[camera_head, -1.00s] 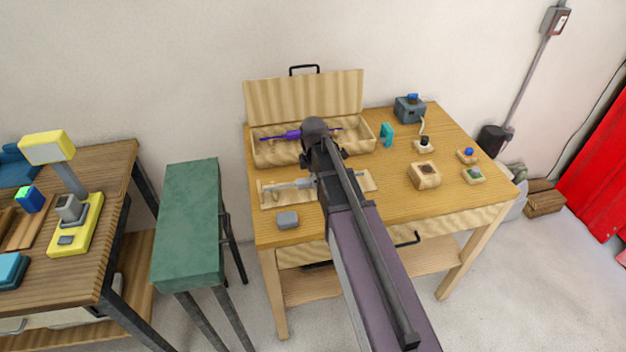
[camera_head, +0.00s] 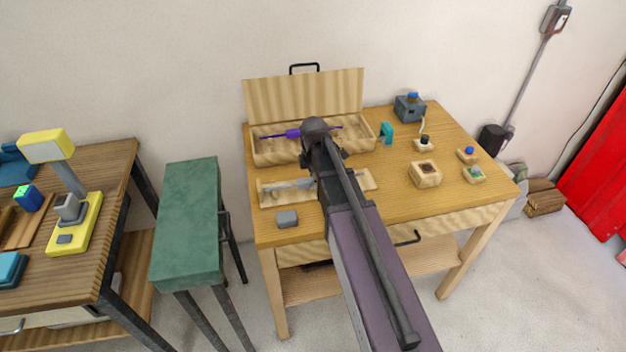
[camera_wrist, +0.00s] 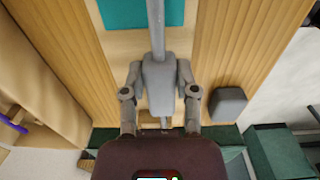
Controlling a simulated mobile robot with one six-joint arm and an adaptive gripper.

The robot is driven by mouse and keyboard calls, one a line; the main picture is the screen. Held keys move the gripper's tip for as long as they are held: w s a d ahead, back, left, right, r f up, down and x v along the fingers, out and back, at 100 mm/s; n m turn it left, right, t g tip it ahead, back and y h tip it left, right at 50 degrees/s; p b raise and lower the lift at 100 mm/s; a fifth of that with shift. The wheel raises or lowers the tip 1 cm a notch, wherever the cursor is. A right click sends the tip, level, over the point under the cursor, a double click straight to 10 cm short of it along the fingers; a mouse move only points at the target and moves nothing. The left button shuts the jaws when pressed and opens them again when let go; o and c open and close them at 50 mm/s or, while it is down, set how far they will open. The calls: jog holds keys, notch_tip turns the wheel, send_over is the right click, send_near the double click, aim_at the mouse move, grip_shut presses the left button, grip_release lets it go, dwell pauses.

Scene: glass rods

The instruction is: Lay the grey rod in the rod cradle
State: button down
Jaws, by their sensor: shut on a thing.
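The grey rod (camera_head: 300,184) is held level over the rod cradle, and its thick middle part (camera_wrist: 158,85) sits between my fingers in the wrist view. My gripper (camera_wrist: 160,95) is shut on it. The rod's thin end runs away to the top of the wrist view. The rod cradle (camera_head: 268,199) is a long pale wooden tray at the front left of the table; its pale wood also shows below the rod in the wrist view (camera_wrist: 181,42). My arm hides its middle. I cannot tell whether the rod touches the cradle.
An open wooden case (camera_head: 262,155) with a purple rod (camera_head: 292,134) lies behind the cradle. A small grey block (camera_head: 287,219) lies in front of it. A teal block (camera_head: 387,133) and several small wooden holders stand to the right. A green stool (camera_head: 187,225) stands left of the table.

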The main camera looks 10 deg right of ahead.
jog(key=shift+f, duration=0.35)
dwell(0.3)
jog(key=shift+c, duration=1.5)
grip_release()
jog(key=shift+r, duration=0.15)
